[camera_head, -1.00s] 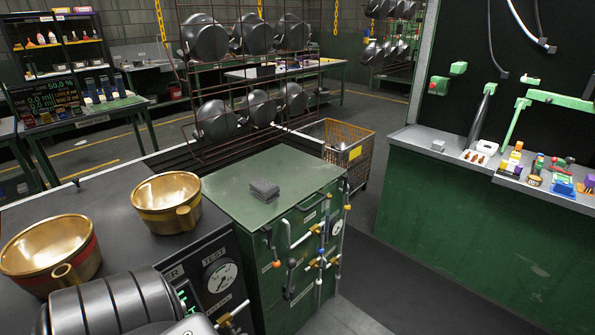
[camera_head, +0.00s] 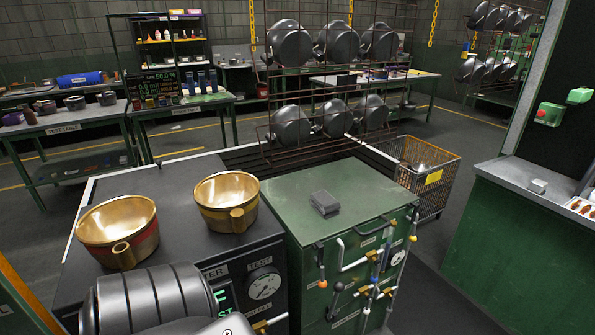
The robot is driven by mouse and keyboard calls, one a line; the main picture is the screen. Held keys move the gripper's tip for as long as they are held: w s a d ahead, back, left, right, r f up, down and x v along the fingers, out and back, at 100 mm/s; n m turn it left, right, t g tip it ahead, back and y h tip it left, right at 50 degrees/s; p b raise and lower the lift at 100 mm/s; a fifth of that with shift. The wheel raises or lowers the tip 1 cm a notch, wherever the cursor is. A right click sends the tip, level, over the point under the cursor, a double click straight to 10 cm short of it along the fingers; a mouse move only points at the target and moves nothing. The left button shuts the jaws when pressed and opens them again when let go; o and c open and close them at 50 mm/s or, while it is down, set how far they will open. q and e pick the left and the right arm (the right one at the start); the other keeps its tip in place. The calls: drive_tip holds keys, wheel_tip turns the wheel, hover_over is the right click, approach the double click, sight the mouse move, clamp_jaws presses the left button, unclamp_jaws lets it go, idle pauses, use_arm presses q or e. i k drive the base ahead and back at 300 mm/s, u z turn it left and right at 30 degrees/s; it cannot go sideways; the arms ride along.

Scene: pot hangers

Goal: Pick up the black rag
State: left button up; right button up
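The black rag (camera_head: 325,202) looks like a small dark grey folded block. It lies flat on the green top of the cabinet (camera_head: 300,187), near the middle. A dark ribbed rounded part with a light grey end stands low in the foreground, left of the cabinet; it looks like part of my own arm. No gripper fingers show in the view. Nothing touches the rag.
Two brass pots, one with a red band (camera_head: 118,231) and one plain (camera_head: 227,202), stand on the dark bench left of the cabinet. Levers and valves (camera_head: 372,275) stick out from the cabinet's front. A wire basket (camera_head: 428,170) stands behind right.

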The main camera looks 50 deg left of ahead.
sight(325, 203)
drive_tip(key=u, duration=2)
drive_tip(key=i, duration=0.5)
